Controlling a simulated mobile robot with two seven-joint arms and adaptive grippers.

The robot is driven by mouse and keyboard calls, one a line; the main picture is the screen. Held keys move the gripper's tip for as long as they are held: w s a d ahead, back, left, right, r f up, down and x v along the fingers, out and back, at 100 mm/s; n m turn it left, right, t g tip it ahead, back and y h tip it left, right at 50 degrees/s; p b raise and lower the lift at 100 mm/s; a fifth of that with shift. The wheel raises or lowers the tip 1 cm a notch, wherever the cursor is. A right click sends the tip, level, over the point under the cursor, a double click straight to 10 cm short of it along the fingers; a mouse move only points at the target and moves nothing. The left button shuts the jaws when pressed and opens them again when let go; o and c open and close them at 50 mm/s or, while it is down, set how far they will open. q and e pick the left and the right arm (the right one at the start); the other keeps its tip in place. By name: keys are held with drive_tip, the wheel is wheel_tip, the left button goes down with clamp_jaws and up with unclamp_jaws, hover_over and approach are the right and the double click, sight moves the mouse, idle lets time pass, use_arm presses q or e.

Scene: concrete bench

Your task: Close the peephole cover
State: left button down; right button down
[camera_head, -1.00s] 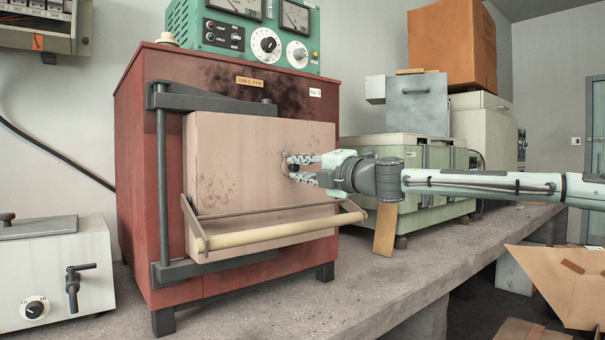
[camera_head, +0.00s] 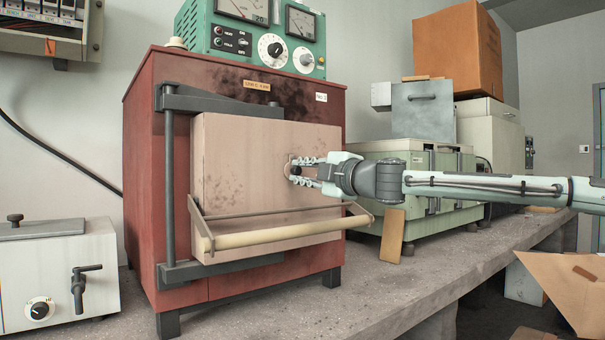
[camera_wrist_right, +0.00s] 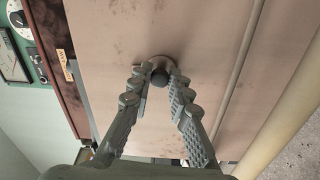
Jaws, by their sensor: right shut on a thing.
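The furnace is a red box with a pale, stained door (camera_head: 235,160). The peephole cover, a small round plate, lies on the door front; its rim (camera_wrist_right: 163,61) shows between my fingertips in the right wrist view. A dark round knob (camera_wrist_right: 160,78) sits at the cover. My right gripper (camera_head: 295,170) reaches in from the right and is shut on the knob, one finger on each side (camera_wrist_right: 160,88). In the head view the fingers hide most of the cover, so I cannot tell whether the peephole is covered. My left gripper is out of view.
A cream bar handle (camera_head: 285,231) on a metal frame crosses the door below my gripper. A green meter box (camera_head: 252,38) stands on the furnace. A white box (camera_head: 58,275) is left, and a green case (camera_head: 425,170) stands behind my right arm.

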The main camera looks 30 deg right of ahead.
drive_tip(key=c, duration=1.4)
unclamp_jaws()
drive_tip(key=shift+s, duration=0.1)
drive_tip(key=shift+s+r, duration=0.1)
drive_tip(key=shift+s, duration=0.5)
drive_tip(key=shift+s+d+f, duration=0.1)
drive_tip(key=shift+s+f, duration=0.05)
drive_tip(key=shift+s, duration=1.6)
drive_tip(key=shift+s+d+f, duration=0.1)
drive_tip(key=shift+s+d, duration=0.05)
drive_tip(key=shift+s, duration=1.6)
drive_tip(key=shift+s+d+f, duration=0.1)
drive_tip(key=shift+s+f, duration=0.05)
drive_tip(key=shift+s, duration=1.6)
